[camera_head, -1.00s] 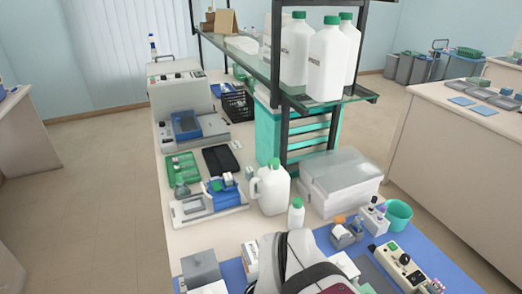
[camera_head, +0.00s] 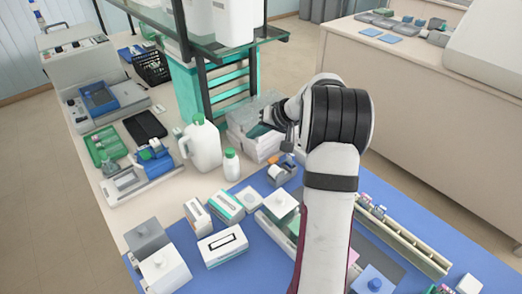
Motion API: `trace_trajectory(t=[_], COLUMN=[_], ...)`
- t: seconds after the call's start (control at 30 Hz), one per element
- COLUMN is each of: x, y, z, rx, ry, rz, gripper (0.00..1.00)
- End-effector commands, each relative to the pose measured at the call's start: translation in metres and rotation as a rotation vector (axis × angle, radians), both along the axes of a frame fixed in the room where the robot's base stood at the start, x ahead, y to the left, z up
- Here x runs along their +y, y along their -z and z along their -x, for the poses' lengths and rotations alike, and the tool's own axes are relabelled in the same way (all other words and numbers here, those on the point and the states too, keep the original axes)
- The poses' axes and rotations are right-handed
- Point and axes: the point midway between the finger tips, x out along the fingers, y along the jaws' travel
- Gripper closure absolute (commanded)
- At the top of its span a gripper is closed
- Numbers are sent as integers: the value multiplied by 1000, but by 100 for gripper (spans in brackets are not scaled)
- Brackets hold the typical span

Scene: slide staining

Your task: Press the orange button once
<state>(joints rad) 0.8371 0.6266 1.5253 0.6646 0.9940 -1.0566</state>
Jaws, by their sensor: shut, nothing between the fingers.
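White bottles (camera_head: 201,145) stand left of my gripper. Several small boxes (camera_head: 222,244) and lidded containers (camera_head: 165,270) lie at the front left. A shelf (camera_head: 235,42) overhangs the back. A long rack (camera_head: 400,240) lies right of my arm.

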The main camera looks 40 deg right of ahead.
Motion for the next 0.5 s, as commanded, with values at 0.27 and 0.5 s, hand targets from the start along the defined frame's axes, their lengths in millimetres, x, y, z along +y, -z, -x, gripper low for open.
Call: trace_trajectory(t=[0.27, 0.5], x=[-74, -81], y=[28, 31], z=[6, 7], rx=[-68, -74], ry=[78, 84], rz=[62, 71], gripper=[100, 100])
